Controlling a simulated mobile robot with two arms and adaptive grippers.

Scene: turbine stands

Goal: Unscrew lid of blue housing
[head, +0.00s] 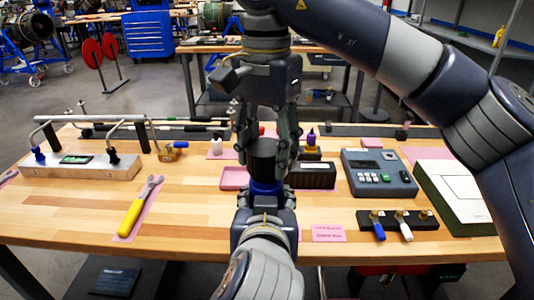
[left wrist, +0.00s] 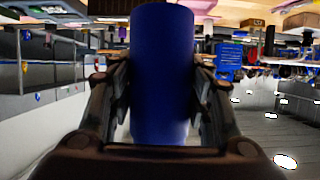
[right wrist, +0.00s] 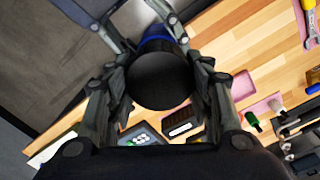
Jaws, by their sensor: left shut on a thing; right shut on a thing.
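The blue housing (head: 266,187) stands upright above the front middle of the workbench. Its black lid (head: 263,152) is on top of it. My left gripper (left wrist: 163,95) is shut around the blue housing (left wrist: 163,50) and grips its sides from the front. My right gripper (head: 268,140) points down from above, shut on the lid; the right wrist view shows the round lid (right wrist: 160,80) between its fingers, with a strip of blue housing (right wrist: 157,37) beyond. In the head view the left gripper's fingers are mostly hidden behind its own wrist.
On the wooden workbench (head: 190,215), a yellow wrench (head: 138,208) lies at left near a metal fixture (head: 80,168). At right are a grey meter box (head: 378,174), a valve block (head: 398,220) and a white-topped case (head: 455,195). A pink note (head: 327,233) lies near the front edge.

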